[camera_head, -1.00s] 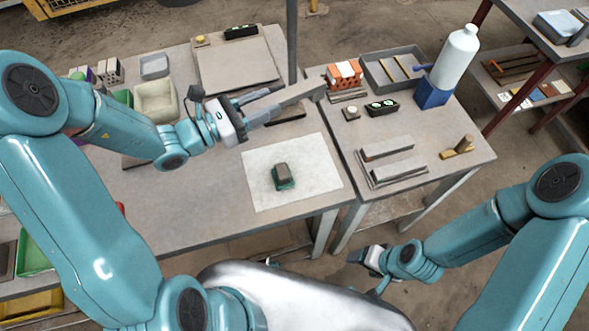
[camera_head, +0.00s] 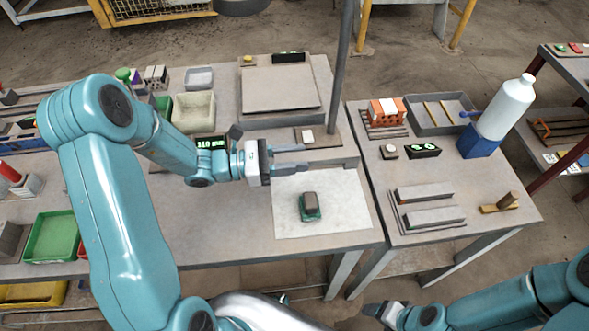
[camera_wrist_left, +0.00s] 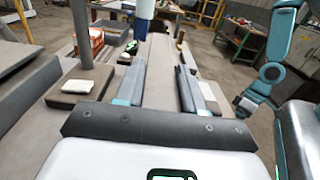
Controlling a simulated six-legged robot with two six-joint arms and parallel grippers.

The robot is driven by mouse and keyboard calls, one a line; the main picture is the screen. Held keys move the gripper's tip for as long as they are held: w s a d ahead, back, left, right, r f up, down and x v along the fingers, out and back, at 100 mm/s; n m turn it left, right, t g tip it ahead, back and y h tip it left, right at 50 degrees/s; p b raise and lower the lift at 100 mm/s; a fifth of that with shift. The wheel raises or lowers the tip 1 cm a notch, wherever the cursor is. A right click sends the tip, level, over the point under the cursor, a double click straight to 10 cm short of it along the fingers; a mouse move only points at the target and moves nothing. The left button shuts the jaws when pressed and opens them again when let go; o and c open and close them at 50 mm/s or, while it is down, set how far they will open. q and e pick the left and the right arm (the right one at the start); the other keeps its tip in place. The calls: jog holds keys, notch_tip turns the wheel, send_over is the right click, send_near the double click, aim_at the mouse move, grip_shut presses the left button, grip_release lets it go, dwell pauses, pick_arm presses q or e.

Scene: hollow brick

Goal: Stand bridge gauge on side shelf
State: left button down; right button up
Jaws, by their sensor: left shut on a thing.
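My left gripper (camera_head: 290,160) is shut on a long flat grey bar (camera_head: 335,160), which looks like the bridge gauge. The bar points right, above the rear edge of the white sheet. In the left wrist view the bar (camera_wrist_left: 160,85) runs forward between the two fingers; its colour blends with the bench. A rack with a lower shelf (camera_head: 562,150), perhaps the side shelf, stands at the far right, well away from the gripper. My right gripper (camera_head: 382,314) is low at the bottom edge, empty as far as I see; its jaws are unclear.
A dark post (camera_head: 340,70) rises close behind the bar. A green-based block (camera_head: 310,207) sits on the white sheet (camera_head: 340,205). The right bench holds a white bottle (camera_head: 512,105) on a blue stand, a grey tray (camera_head: 430,120) and an orange brick (camera_head: 386,111).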

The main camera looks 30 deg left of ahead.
pick_arm(q)
jog(key=shift+f, duration=2.25)
jog(key=shift+f+b, duration=0.2)
jog(key=shift+b, duration=0.1)
jog(key=c, duration=0.7)
grip_release()
jog(key=shift+r, duration=0.1)
